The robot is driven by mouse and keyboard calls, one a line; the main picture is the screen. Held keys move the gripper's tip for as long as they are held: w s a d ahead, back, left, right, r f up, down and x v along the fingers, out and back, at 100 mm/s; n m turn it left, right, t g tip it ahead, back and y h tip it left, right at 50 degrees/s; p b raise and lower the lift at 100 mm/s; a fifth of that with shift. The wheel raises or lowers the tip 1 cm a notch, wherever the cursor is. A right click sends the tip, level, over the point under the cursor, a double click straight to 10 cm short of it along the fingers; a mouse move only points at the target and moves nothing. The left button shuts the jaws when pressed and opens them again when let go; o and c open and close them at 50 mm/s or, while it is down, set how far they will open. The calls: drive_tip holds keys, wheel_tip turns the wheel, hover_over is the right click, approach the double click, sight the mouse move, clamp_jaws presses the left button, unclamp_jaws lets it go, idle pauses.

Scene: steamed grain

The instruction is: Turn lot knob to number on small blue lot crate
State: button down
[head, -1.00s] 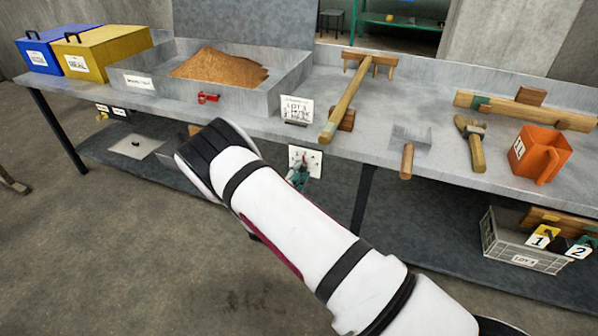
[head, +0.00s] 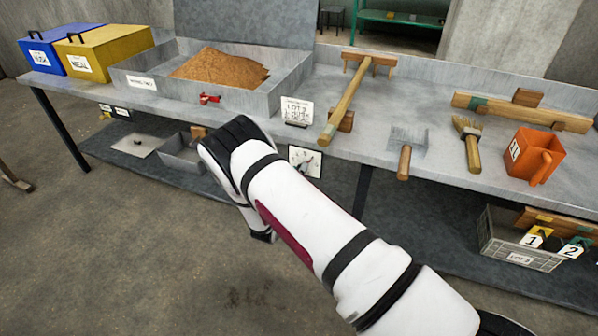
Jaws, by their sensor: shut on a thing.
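A white dial plate (head: 297,154) hangs under the table's front edge, with a small knob or pointer (head: 309,164) showing red and dark on it. Its setting is too small to read. A grey crate (head: 519,258) labelled with a lot number, seemingly 3, stands on the lower shelf at right. No small blue lot crate is plain to see; the only blue container is a large box (head: 52,57) labelled HUSK at far left. My white arm crosses the front, its elbow left of the dial plate. My gripper does not show; the arm hides that area.
A tray (head: 262,100) of brown meal, a yellow box (head: 110,60), wooden tools, a brush (head: 471,150) and an orange jug (head: 533,157) share the top. Tags 1 and 2 hang by the crate. The front floor is clear.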

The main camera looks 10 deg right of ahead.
drive_tip(key=m+p, duration=0.1)
drive_tip(key=m, duration=0.6)
drive_tip(key=shift+d+p, duration=0.1)
drive_tip(key=shift+p, duration=0.25)
idle(0.4)
drive_tip(key=c, duration=1.3)
unclamp_jaws()
drive_tip(key=v, duration=1.2)
